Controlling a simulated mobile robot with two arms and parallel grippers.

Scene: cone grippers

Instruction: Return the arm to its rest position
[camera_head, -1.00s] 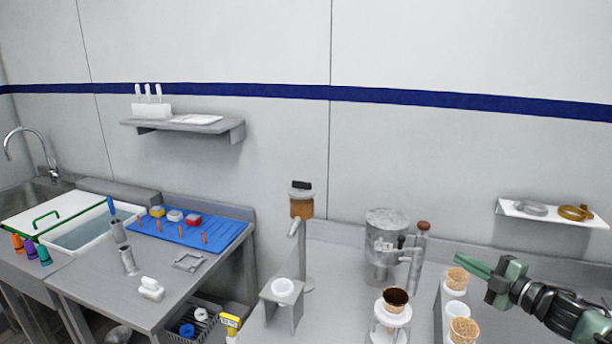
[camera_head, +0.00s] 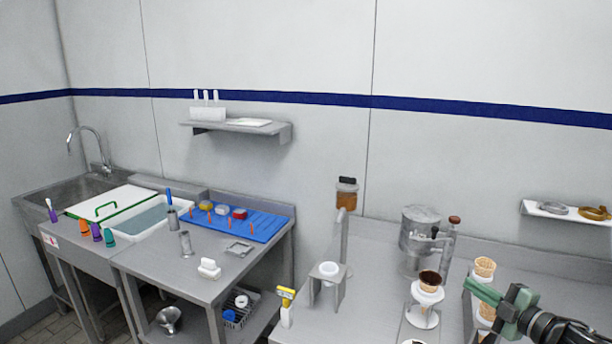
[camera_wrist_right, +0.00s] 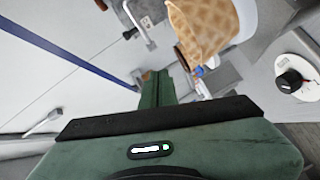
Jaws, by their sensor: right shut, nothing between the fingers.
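My right gripper (camera_head: 474,288) is at the lower right of the head view, in front of the cone stand at the counter's right. Its green fingers are together with nothing between them. In the right wrist view the shut fingers (camera_wrist_right: 157,90) point away from the camera, and a waffle cone (camera_wrist_right: 205,30) shows close beyond them to the right. In the head view a waffle cone (camera_head: 485,266) stands in a white holder just behind the fingers. The gripper partly covers a second cone (camera_head: 487,312). My left arm is not in view.
A dark-filled cone (camera_head: 430,281) sits in a white stand left of the gripper. A metal machine (camera_head: 420,238) and a dispenser (camera_head: 346,195) stand farther back. A wall shelf (camera_head: 550,209) holds rings at right. A sink table (camera_head: 205,285) is at left.

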